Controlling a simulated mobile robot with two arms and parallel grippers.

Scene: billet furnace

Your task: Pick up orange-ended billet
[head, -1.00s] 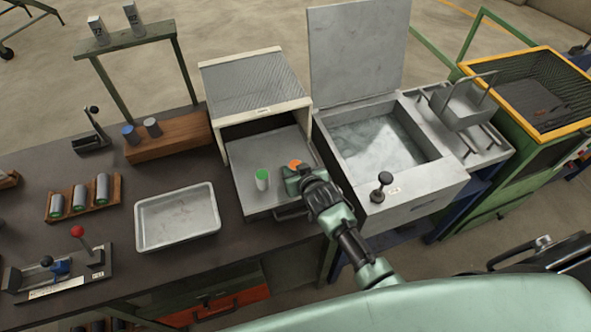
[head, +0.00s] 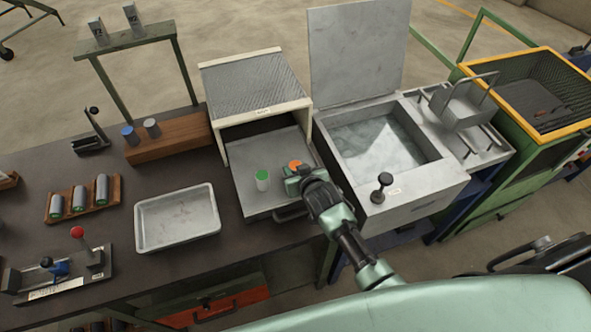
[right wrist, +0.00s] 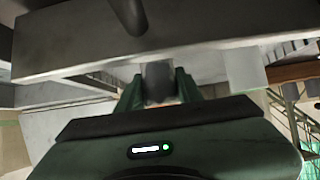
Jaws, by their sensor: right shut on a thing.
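The orange-ended billet (head: 295,165) stands upright on the pulled-out furnace tray (head: 240,184), its orange end up. My right gripper (head: 292,182) is at the billet, shut on its body; the gripper hides most of the lower part. In the right wrist view the grey billet (right wrist: 158,83) sits between the two green fingers of the gripper (right wrist: 160,98). A green-ended billet (head: 263,180) stands upright on the same tray, left of my gripper and apart from it. My left gripper is not in view.
The furnace (head: 256,82) stands open behind the tray. A quench tank (head: 428,190) with a raised lid is close on the right. An empty metal pan (head: 177,234) lies to the left. A wooden rack (head: 84,198) holds several billets further left.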

